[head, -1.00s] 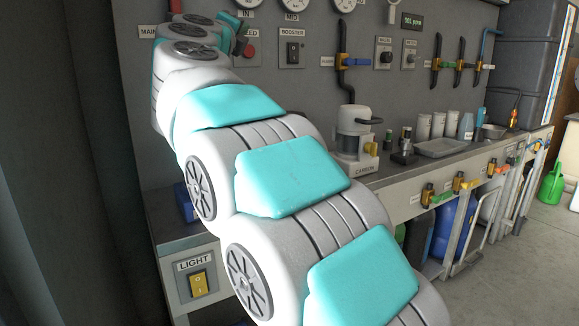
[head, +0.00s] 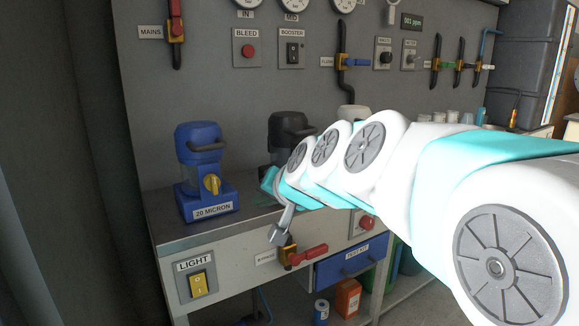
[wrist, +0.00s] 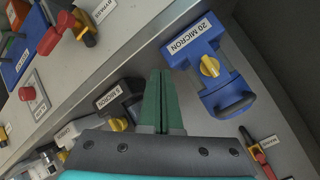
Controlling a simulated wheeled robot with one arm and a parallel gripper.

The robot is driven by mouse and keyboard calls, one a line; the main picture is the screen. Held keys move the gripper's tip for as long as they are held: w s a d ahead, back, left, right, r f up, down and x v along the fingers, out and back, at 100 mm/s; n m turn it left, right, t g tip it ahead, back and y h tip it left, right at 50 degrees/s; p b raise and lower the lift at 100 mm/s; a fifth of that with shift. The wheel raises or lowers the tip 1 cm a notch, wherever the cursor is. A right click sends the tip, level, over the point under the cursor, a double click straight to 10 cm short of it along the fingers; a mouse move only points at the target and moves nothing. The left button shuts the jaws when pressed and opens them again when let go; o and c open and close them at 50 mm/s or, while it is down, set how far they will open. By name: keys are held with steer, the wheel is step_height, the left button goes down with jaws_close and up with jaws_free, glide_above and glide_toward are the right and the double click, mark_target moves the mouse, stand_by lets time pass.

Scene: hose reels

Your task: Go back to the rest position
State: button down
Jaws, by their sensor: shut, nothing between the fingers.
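My arm reaches in from the right in the head view, its white and teal links crossing in front of the bench.
The blue housing (head: 205,170) and black housing (head: 287,135) stand on the bench (head: 215,230). A red-handled valve (head: 305,254), a yellow light switch (head: 198,285) and a blue test kit drawer (head: 350,262) are on its front. Red and blue containers sit below.

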steer(key=s+d+f+n+g+h, duration=0.1)
steer(key=s+d+f+g+h, duration=0.15)
steer(key=s+d+f, duration=0.4)
steer(key=s+d+f+n+g+h, duration=0.1)
steer(key=s+d+f+g, duration=0.25)
steer(key=s+f, duration=0.55)
steer(key=s+d+f+g+h, duration=0.1)
steer(key=s+d+f, duration=0.3)
steer(key=s, duration=0.5)
steer(key=s+d+f+g+h, duration=0.1)
steer(key=s+d+f+g, duration=0.3)
steer(key=s, duration=0.6)
steer(key=shift+d+f+h, duration=0.3)
steer(key=shift+d+h, duration=0.05)
steer(key=shift+d, duration=0.85)
